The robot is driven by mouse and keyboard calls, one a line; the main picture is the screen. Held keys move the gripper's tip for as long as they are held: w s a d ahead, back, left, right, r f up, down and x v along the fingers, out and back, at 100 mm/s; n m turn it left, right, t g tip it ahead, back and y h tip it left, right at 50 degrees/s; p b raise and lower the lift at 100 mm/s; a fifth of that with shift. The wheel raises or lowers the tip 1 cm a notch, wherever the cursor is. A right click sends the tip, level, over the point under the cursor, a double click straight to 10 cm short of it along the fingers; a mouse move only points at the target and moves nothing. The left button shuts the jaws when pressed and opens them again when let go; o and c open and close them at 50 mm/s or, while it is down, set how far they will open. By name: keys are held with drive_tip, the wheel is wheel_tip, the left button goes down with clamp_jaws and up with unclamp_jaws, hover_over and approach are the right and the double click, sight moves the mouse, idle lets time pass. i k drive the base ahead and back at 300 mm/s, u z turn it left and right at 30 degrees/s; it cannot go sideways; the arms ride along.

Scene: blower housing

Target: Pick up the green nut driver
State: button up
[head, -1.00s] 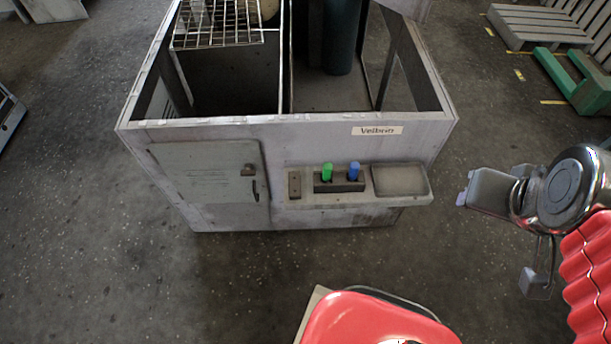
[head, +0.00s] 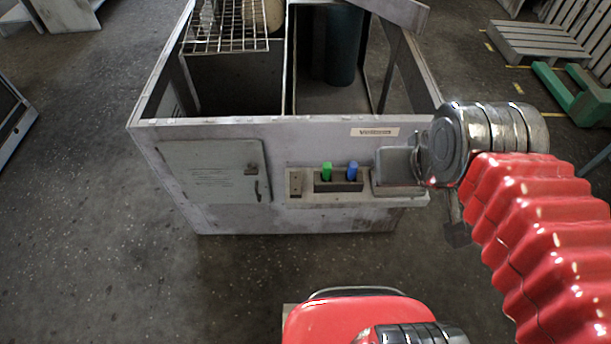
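The green nut driver (head: 326,172) stands upright in a dark holder (head: 338,187) on the front shelf of the grey housing. Only its green handle shows; its lower part is hidden in the holder. A blue-handled driver (head: 353,171) stands just right of it in the same holder. My gripper (head: 421,203) is to the right of both drivers, in front of the shelf's right end. Its two fingers look spread apart, with nothing seen between them. My wrist hides part of the gripper.
The grey housing (head: 220,134) has an open top with a wire rack (head: 228,30) and a dark green cylinder (head: 342,48) inside. A closed door (head: 212,172) is left of the shelf (head: 310,200). A pallet (head: 540,45) lies at the upper right. The floor in front is mostly clear.

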sight(327, 169)
drive_tip(key=u, duration=1.45)
drive_tip(key=i, duration=1)
drive_tip(key=u, duration=0.05)
